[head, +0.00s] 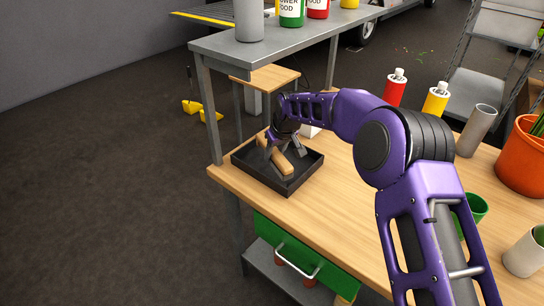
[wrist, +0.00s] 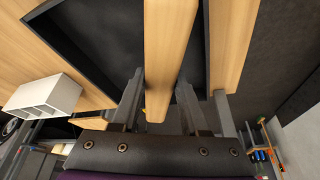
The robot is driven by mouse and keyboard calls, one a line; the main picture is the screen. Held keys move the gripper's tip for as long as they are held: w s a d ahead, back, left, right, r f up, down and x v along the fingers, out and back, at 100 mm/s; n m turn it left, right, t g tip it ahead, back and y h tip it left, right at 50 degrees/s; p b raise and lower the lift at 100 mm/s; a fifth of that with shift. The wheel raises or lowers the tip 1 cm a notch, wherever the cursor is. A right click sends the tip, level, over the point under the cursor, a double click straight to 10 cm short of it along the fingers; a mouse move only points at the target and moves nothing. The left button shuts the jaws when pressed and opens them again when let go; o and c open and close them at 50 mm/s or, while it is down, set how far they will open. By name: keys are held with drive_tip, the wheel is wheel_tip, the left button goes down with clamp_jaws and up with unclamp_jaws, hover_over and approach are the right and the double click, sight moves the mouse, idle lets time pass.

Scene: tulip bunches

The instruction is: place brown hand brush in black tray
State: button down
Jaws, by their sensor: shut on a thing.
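The brown hand brush (head: 274,158) is a long, light wooden bar, held at a slant over the black tray's interior. My gripper (head: 284,148) is shut on it, and the fingers point down into the tray. In the wrist view the brush (wrist: 168,50) runs lengthwise between the two fingers of my gripper (wrist: 160,88). The black tray (head: 298,184) is a shallow rectangular box near the left corner of the wooden table. Its dark inside (wrist: 105,38) shows around the brush in the wrist view. I cannot tell whether the brush touches the tray floor.
The wooden table (head: 345,203) extends right, with a red bottle (head: 394,90), a yellow bottle (head: 435,102), a grey cup (head: 477,130), a green pot (head: 472,212) and an orange pot (head: 522,165). A grey shelf (head: 275,43) stands behind the tray. A white box (wrist: 45,97) shows in the wrist view.

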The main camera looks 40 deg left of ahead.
sight(273, 160)
drive_tip(key=shift+w+a, duration=0.2)
drive_tip(key=shift+a, duration=0.3)
wheel_tip(273, 160, down, 4)
drive_tip(key=shift+a+r+b, duration=0.15)
drive_tip(key=shift+r+b, duration=0.1)
drive_tip(key=shift+b, duration=0.4)
drive_tip(key=shift+w, duration=0.1)
drive_tip(key=shift+f, duration=0.25)
drive_tip(key=shift+c, duration=2.1)
unclamp_jaws()
drive_tip(key=shift+r, duration=0.15)
